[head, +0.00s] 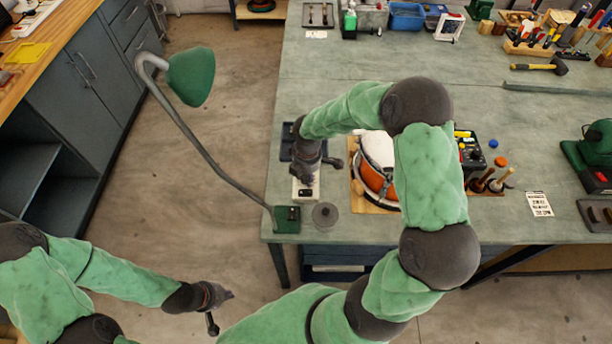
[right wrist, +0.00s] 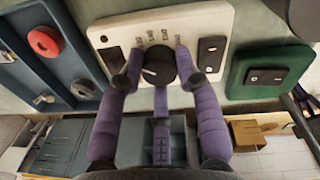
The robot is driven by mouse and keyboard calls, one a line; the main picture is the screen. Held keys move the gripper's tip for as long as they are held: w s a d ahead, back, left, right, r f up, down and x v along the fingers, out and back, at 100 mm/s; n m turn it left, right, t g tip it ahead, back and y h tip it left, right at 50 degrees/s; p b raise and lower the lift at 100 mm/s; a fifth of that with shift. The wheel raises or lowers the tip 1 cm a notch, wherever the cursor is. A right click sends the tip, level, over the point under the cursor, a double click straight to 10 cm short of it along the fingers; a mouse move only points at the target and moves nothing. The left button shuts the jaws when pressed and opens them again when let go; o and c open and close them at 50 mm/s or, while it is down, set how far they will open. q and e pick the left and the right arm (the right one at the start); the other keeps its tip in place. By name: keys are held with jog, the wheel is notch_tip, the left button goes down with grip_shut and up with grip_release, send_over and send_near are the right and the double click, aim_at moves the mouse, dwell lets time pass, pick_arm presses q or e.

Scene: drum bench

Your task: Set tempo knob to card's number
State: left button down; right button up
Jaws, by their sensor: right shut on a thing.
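The black tempo knob (right wrist: 158,66) is on a cream box (right wrist: 112,34), with small labels in an arc around it. A white pointer mark shows on the knob's left side in the right wrist view; the label digits are too small to read. My right gripper (right wrist: 158,80) has a finger on each side of the knob and is shut on it. In the head view my right gripper (head: 306,172) hides most of the cream box (head: 306,191). A white printed card (head: 540,204) lies on the bench at right, its text unreadable. My left gripper (head: 222,308) is open and empty, off the bench.
A dark blue tray (right wrist: 85,75) with red and dark round pieces lies beside the box. A green lamp base (head: 287,220) and a grey disc (head: 325,215) are near the front edge. A drum (head: 377,165) stands right of the box, partly behind my right arm.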

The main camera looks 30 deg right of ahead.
aim_at(306, 178)
jog(key=shift+m+b, duration=0.55)
jog(key=shift+m, duration=1.35)
jog(key=o, duration=1.2)
jog(key=shift+c, duration=0.2)
jog(key=shift+r, duration=0.1)
jog(key=shift+s+r, duration=0.2)
jog(key=shift+r, duration=3.7)
jog(key=shift+r, duration=0.1)
